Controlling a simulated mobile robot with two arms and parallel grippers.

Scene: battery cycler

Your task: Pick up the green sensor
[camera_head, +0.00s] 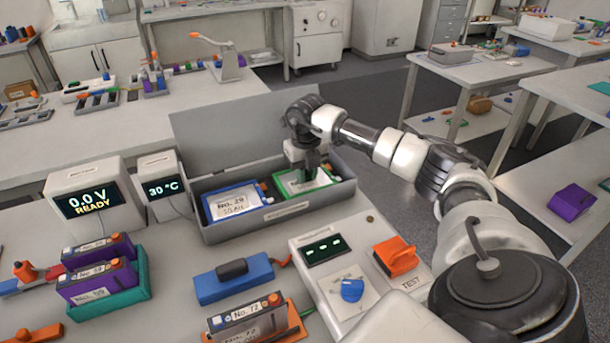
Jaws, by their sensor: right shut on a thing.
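My right gripper (308,170) points down over the right half of an open grey box. I cannot tell whether the held piece touches that pack. My left gripper is not in view.
The grey box (262,227) also holds a blue-framed pack (233,203); its lid stands open behind. Left are two display units (88,200) (163,188). In front are a blue block (234,282), a tester panel (345,270) and batteries in a teal holder (124,290).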

